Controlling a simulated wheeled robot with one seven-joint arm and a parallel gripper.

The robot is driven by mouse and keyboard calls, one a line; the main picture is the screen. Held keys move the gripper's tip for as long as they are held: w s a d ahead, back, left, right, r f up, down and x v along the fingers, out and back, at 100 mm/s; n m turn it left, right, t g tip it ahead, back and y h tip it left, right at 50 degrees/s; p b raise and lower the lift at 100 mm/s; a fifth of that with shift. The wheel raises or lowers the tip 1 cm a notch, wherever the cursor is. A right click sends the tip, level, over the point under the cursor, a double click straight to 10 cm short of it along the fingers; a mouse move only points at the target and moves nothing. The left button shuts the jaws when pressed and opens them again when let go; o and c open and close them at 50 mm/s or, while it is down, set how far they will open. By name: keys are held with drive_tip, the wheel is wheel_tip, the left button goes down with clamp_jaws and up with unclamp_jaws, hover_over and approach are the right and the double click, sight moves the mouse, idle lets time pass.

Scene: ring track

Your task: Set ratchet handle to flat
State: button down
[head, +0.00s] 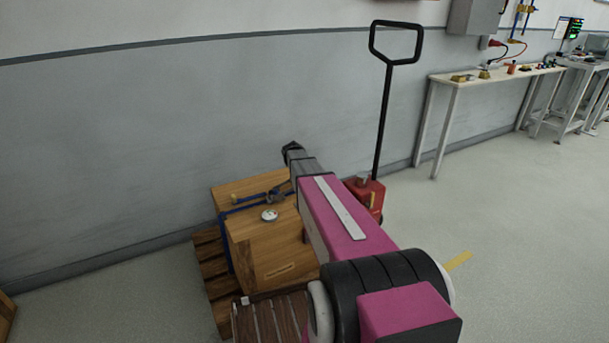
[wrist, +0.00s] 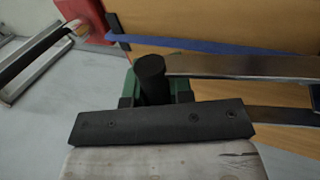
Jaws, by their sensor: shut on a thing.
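The ratchet (head: 275,197) sits on top of the wooden crate (head: 268,250), on a blue strap (head: 228,258). Its handle shows in the wrist view as two steel side bars (wrist: 240,66) running right from a dark round grip (wrist: 150,72). My gripper (wrist: 155,92) has green pads around this grip and is shut on it. The bars stand apart from the crate face behind them. In the head view my arm hides the gripper and most of the handle, so I cannot tell its exact angle to the crate top.
The crate stands on a wooden pallet (head: 207,262) by the grey wall. A red pallet truck (head: 368,197) with a tall black handle stands just behind my arm. A workbench (head: 492,78) runs along the wall at the right. The floor at the right is open.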

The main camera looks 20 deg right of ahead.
drive_tip(key=shift+d+f+y, duration=0.15)
drive_tip(key=shift+f+y, duration=0.55)
drive_tip(key=shift+f, duration=0.2)
drive_tip(key=c, duration=1)
unclamp_jaws()
drive_tip(key=v, duration=1)
drive_tip(key=shift+w+r, duration=0.15)
drive_tip(key=shift+r, duration=0.25)
drive_tip(key=shift+c, duration=0.4)
